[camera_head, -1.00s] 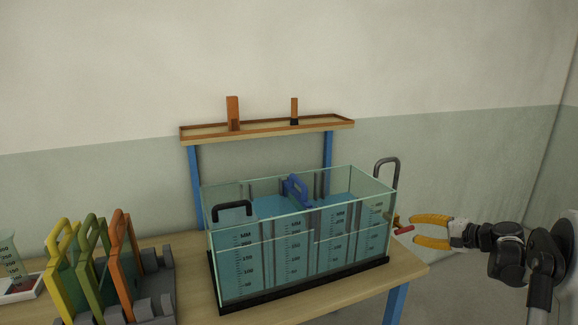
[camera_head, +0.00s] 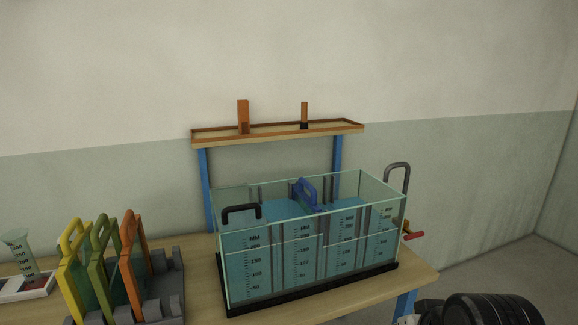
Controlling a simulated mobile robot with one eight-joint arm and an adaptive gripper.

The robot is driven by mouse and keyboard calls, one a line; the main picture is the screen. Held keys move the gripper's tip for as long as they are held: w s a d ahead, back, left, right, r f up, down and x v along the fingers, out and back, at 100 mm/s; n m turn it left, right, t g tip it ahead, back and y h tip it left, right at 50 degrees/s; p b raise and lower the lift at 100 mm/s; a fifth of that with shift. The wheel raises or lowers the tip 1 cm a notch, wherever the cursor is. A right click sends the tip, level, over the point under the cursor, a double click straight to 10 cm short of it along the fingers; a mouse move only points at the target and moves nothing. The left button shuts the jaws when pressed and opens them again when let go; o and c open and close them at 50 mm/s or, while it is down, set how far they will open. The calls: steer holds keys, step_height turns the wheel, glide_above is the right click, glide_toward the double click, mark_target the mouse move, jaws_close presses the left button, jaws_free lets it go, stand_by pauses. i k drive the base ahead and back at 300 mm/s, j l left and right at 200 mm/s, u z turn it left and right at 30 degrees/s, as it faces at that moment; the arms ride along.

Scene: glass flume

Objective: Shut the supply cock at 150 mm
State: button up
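The supply cock (camera_head: 413,236) is at the right end of the glass flume (camera_head: 228,290), with a red lever and a small brass-coloured body. The lever points out to the right, away from the glass. The flume holds blue water and has several upright scales marked in mm (camera_head: 256,262). The water appears to stand above the 150 mark at the left scale, but the exact level is too small to read. My gripper's fingers are out of view. Only a dark part of my arm shows at the bottom right edge.
A grey bent pipe (camera_head: 398,166) rises behind the cock. Yellow, green and orange gates (camera_head: 132,260) stand in a grey rack at left. The space right of the cock is clear.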

mark_target(411, 235)
steer(key=i+l+z, duration=0.1)
steer(key=i+z, duration=0.45)
steer(key=z, duration=0.15)
steer(key=i+z, duration=0.35)
steer(key=k+j, duration=0.05)
steer(key=k, duration=0.05)
